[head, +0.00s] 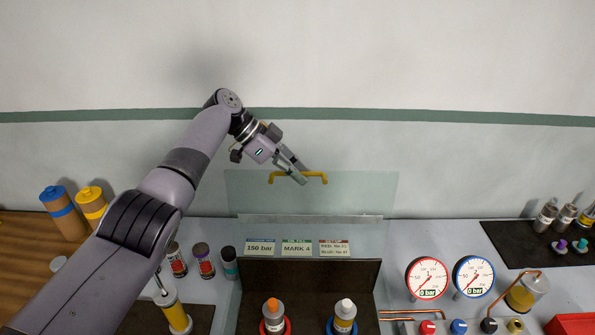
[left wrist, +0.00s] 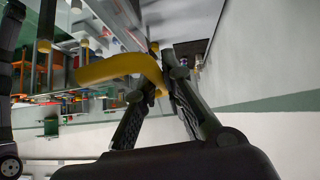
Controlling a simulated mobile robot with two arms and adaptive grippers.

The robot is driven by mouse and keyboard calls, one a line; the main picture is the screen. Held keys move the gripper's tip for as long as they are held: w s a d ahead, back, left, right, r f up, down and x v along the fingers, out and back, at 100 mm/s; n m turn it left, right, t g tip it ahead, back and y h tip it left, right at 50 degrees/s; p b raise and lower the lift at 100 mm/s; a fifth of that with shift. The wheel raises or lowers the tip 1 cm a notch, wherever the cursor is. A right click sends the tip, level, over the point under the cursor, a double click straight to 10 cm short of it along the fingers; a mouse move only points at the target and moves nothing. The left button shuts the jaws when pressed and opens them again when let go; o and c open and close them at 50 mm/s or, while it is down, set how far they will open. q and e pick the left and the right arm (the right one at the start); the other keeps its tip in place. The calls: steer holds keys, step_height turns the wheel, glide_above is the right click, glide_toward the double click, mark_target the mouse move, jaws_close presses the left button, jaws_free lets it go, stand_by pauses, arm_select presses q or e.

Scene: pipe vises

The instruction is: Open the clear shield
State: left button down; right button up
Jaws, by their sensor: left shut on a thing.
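The clear shield (head: 365,195) is a see-through panel standing up at the back of the bench, above and behind the small signs. Its yellow handle (head: 318,175) is near the panel's top edge. My left gripper (head: 300,177) reaches it from the upper left and is shut on the handle. In the left wrist view, the yellow handle (left wrist: 110,66) runs between the two dark fingers (left wrist: 160,70). My right gripper is in neither view.
Two gauges (head: 427,278) (head: 473,276) are to the right.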

arm_select(q)
steer(key=shift+s+f, duration=0.15)
steer(key=shift+f, duration=0.1)
steer(key=c, duration=2.1)
jaws_free()
steer(key=shift+c, duration=0.2)
steer(key=o, duration=0.4)
steer(key=shift+o, duration=0.3)
steer(key=shift+r, duration=0.1)
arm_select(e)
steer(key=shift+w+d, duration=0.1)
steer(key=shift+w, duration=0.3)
arm_select(q)
steer(key=shift+a+r, duration=0.1)
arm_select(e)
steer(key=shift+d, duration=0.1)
arm_select(q)
steer(key=v, duration=1.1)
steer(key=shift+a+r, duration=0.25)
steer(key=shift+f, duration=0.1)
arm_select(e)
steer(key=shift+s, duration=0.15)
